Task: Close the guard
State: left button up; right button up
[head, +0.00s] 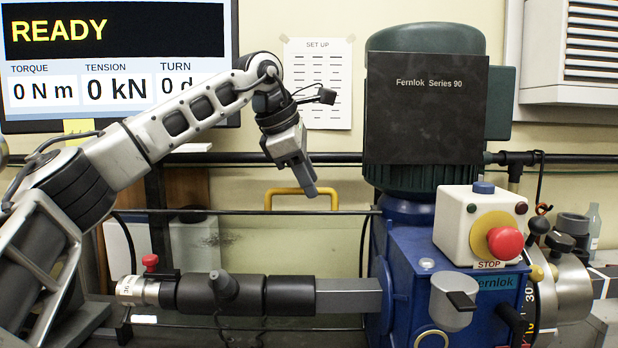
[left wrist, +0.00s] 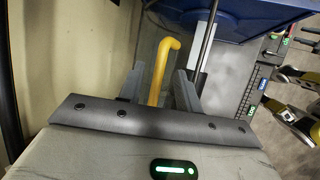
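The guard shows as a clear panel with a thin dark top rail (head: 240,211) behind the bench tool. Its yellow handle (head: 285,192) stands up above the rail, left of the blue machine. My left gripper (head: 313,191) points down at the handle and hides part of it. In the left wrist view the yellow handle (left wrist: 160,70) lies between the two fingers of my left gripper (left wrist: 159,72). The fingers are apart, and I see no clear grip on the handle. My right gripper is not in view.
The blue machine (head: 405,275) with a dark motor cover (head: 425,110) stands right of the handle. A red stop button (head: 505,243) is on its front. A black torque tool (head: 235,294) runs across below. A screen (head: 110,45) reads READY.

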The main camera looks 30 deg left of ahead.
pick_arm(q)
jog(key=shift+w+f, duration=0.15)
jog(key=shift+f, duration=0.15)
grip_shut()
jog(key=shift+d+f+b, duration=0.1)
jog(key=shift+d+b, duration=0.05)
jog(key=shift+b, duration=0.25)
jog(key=shift+s+d, duration=0.1)
jog(key=shift+s, duration=0.15)
